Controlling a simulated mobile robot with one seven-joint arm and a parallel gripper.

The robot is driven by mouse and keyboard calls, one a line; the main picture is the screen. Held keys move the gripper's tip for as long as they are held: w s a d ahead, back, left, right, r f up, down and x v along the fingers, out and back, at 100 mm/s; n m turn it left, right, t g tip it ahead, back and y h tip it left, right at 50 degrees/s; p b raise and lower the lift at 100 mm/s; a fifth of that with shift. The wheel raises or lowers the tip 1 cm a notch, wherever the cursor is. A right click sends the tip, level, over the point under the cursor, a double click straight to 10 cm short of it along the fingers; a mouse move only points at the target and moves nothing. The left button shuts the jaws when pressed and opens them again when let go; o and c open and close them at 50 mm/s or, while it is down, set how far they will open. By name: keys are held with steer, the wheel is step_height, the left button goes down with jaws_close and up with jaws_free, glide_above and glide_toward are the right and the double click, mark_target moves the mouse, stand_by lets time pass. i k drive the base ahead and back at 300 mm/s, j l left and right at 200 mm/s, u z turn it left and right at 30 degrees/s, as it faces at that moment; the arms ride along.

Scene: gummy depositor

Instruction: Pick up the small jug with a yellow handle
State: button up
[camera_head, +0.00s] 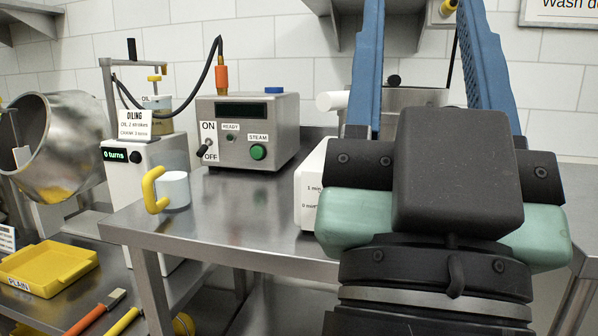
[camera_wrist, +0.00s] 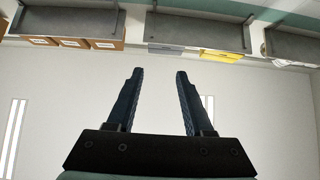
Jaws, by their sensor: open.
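The small jug (camera_head: 175,189) is a white cup with a thick yellow handle (camera_head: 153,190) on its left side. It stands upright near the left end of the steel table. My gripper (camera_head: 425,20) is raised at the right of the head view, well to the right of the jug, with its two blue fingers apart and pointing up. In the wrist view, my gripper (camera_wrist: 158,75) is open with nothing between the fingers. The jug does not show in the wrist view.
The steel table (camera_head: 240,215) carries a steam control box (camera_head: 248,132) behind the jug. An oiling stand (camera_head: 145,180) is left of the jug. A yellow tray (camera_head: 48,268) lies lower left, and a steel drum (camera_head: 65,145) is above it. A white box (camera_head: 310,188) is partly hidden by my gripper.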

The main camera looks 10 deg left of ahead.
mark_target(166, 187)
steer(key=i+j, duration=0.1)
steer(key=j, duration=0.3)
steer(key=i+j, duration=0.1)
steer(key=j, duration=0.3)
steer(key=i+j, duration=0.1)
steer(key=j, duration=0.25)
steer(key=i+j, duration=0.1)
steer(key=j, duration=0.3)
